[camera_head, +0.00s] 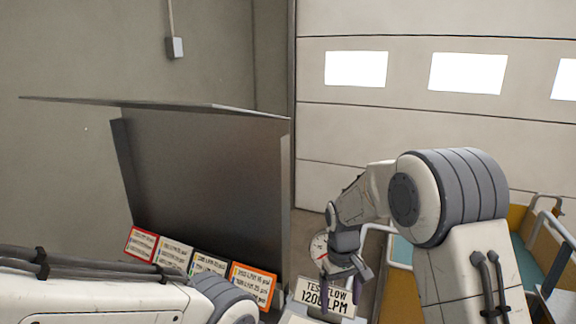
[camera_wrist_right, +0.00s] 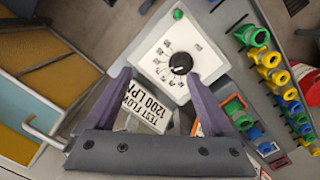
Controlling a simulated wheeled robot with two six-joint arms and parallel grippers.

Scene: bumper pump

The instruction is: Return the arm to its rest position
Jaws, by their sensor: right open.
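My right arm comes in from the right in the head view and bends down. Its right gripper (camera_head: 341,290) hangs near the sign reading "TEST FLOW 1200 LPM" (camera_head: 326,297). In the right wrist view the right gripper (camera_wrist_right: 158,88) is open, with two purple fingers apart and nothing held between them. The sign (camera_wrist_right: 146,105) lies behind the fingers there. Beyond the fingertips is a white panel (camera_wrist_right: 160,50) with a black knob (camera_wrist_right: 181,63). My left arm crosses the lower left of the head view, and its gripper is out of view.
A grey metal panel with a top ledge (camera_head: 205,165) stands at left, with several colored cards (camera_head: 176,254) below it. Several colored fittings (camera_wrist_right: 268,76) line the right side in the wrist view. A rail (camera_wrist_right: 45,135) is at left.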

